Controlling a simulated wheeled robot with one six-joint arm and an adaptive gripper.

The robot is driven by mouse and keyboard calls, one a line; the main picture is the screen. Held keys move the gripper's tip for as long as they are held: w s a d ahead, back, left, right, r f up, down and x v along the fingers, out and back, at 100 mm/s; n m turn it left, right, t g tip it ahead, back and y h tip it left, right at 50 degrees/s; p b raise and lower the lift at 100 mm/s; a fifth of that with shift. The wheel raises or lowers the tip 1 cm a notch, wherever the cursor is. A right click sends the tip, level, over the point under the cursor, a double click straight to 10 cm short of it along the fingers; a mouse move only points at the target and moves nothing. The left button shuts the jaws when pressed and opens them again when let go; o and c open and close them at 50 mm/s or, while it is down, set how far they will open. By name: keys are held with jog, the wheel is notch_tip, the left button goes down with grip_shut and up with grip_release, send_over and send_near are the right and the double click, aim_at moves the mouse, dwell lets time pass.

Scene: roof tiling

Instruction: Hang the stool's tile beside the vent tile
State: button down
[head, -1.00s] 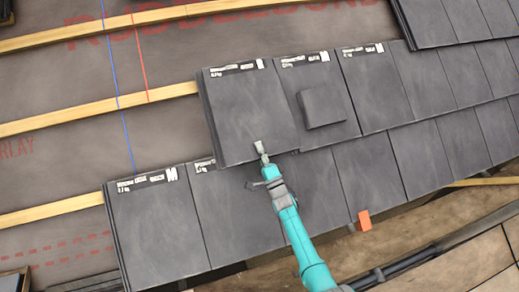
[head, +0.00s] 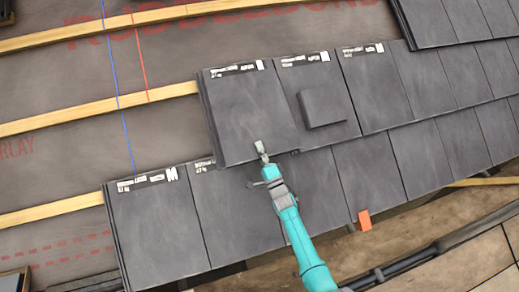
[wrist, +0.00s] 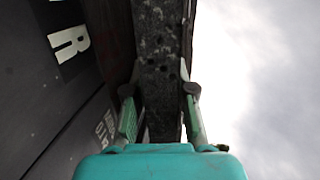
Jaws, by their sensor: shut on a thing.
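The held tile (head: 245,112) is a flat dark grey slab with a white label strip along its top edge. It is directly left of the vent tile (head: 323,107), which has a raised square cap. Their top edges are roughly level, and the held tile's lower part overlaps the course below. My gripper (head: 262,150) is shut on the lower edge of the held tile. In the wrist view, the two fingers (wrist: 159,92) clamp the tile's dark, speckled edge (wrist: 158,45). I cannot tell whether the tile's top rests on the batten. The stool is not in view.
Wooden battens (head: 100,115) cross the brown underlay (head: 60,80) on the left, with a blue and a red line. Laid tiles (head: 150,225) fill the lower course. An orange tab (head: 364,220) sits at the eaves. Bare underlay lies left of the held tile.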

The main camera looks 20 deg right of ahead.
dwell(0.4)
jog(key=c, duration=0.9)
grip_release()
jog(key=shift+s+f, duration=0.1)
jog(key=shift+f, duration=0.05)
jog(key=shift+v, duration=3.7)
jog(key=shift+s+r, duration=0.45)
jog(key=shift+r, duration=0.3)
jog(key=shift+s+r, duration=0.45)
jog(key=shift+r, duration=0.3)
jog(key=shift+s+r, duration=0.45)
jog(key=shift+r, duration=0.3)
